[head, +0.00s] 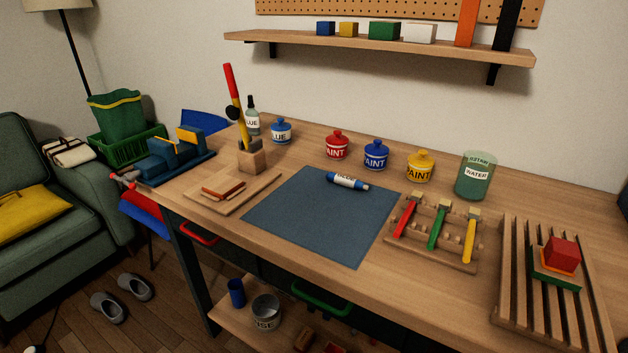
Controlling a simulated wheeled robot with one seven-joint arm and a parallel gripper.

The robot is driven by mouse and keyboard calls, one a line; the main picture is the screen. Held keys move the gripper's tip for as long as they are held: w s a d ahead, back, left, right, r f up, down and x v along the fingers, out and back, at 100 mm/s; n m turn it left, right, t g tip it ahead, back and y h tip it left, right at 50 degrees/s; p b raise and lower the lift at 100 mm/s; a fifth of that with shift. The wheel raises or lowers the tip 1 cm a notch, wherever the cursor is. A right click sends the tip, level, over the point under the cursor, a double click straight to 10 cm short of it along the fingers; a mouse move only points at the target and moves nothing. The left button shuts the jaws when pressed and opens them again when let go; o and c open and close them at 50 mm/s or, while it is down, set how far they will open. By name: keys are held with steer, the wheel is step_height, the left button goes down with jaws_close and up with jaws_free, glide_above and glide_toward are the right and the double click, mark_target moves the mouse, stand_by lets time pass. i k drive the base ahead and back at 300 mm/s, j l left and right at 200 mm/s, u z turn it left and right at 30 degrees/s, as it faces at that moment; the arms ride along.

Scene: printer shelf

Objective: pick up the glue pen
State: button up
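A white tube with blue ends and dark lettering (346,182), which looks like the glue pen, lies on its side near the back edge of the dark blue mat (310,222). Its lettering is too small to read surely. A grey-green bottle with a white label ending in "LUE" (252,120) stands at the back left of the workbench. A blue-lidded pot (281,132) with a similar label stands to its right. My gripper is not in view.
Paint pots in red (337,146), blue (375,155) and yellow (420,168) stand behind the tube. A water jar (475,177) and a wooden rack with colored tools (437,232) are to the right. The mat's front is clear. A wall shelf (390,45) hangs above.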

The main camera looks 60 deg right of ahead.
mark_target(351, 183)
steer(key=z, duration=1.5)
